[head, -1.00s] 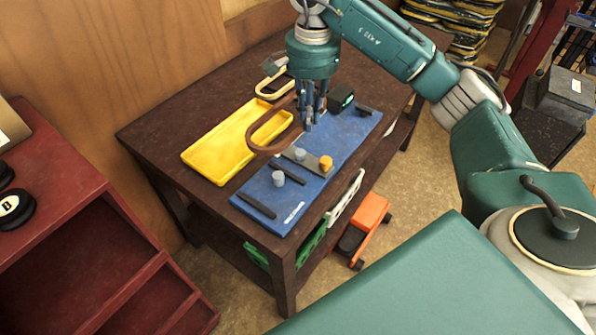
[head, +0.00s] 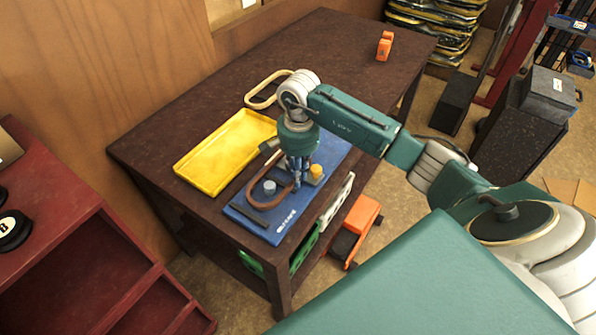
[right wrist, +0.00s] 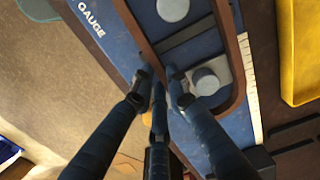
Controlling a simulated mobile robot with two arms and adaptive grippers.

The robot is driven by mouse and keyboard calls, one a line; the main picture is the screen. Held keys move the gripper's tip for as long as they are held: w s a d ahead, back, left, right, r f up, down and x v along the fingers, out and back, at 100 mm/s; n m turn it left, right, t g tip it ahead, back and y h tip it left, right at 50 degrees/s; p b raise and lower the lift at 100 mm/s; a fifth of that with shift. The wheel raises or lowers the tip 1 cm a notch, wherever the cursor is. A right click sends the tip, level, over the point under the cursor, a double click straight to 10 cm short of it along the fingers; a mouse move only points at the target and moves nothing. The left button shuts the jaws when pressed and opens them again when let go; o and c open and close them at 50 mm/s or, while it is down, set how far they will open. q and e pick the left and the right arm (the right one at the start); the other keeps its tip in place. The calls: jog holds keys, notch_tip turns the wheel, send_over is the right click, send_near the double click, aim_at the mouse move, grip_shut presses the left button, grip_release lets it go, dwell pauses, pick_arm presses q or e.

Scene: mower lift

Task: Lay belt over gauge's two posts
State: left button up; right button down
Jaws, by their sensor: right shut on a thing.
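The brown belt (head: 251,192) is a loop held by my right gripper (head: 297,180), which is shut on one side of it over the blue gauge board (head: 279,232). In the head view the near grey post (head: 269,187) shows inside the loop. In the right wrist view the belt (right wrist: 232,38) frames this grey post (right wrist: 173,9) and a second grey post (right wrist: 207,81) on a grey slider. Whether the belt rests on the board or hangs above it, I cannot tell. An orange knob (head: 316,170) stands outside the loop. My left gripper is not in view.
A yellow tray (head: 222,155) lies beside the gauge on the dark table (head: 330,45). A cream loop (head: 262,101) lies behind it, and an orange object (head: 384,46) sits at the far end. A red shelf unit (head: 60,220) stands at left.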

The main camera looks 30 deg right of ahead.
jog(key=shift+f, duration=0.1)
jog(key=c, duration=2.2)
grip_release()
jog(key=shift+o, duration=1)
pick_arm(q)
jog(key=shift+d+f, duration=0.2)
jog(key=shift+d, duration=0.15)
pick_arm(e)
jog(key=shift+r, duration=0.25)
pick_arm(q)
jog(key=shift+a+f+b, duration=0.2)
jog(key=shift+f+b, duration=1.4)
jog(key=shift+b, duration=0.25)
pick_arm(e)
notch_tip(320, 180, up, 12)
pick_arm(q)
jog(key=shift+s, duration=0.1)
pick_arm(e)
jog(key=shift+s+f, duration=0.1)
jog(key=shift+f, duration=0.1)
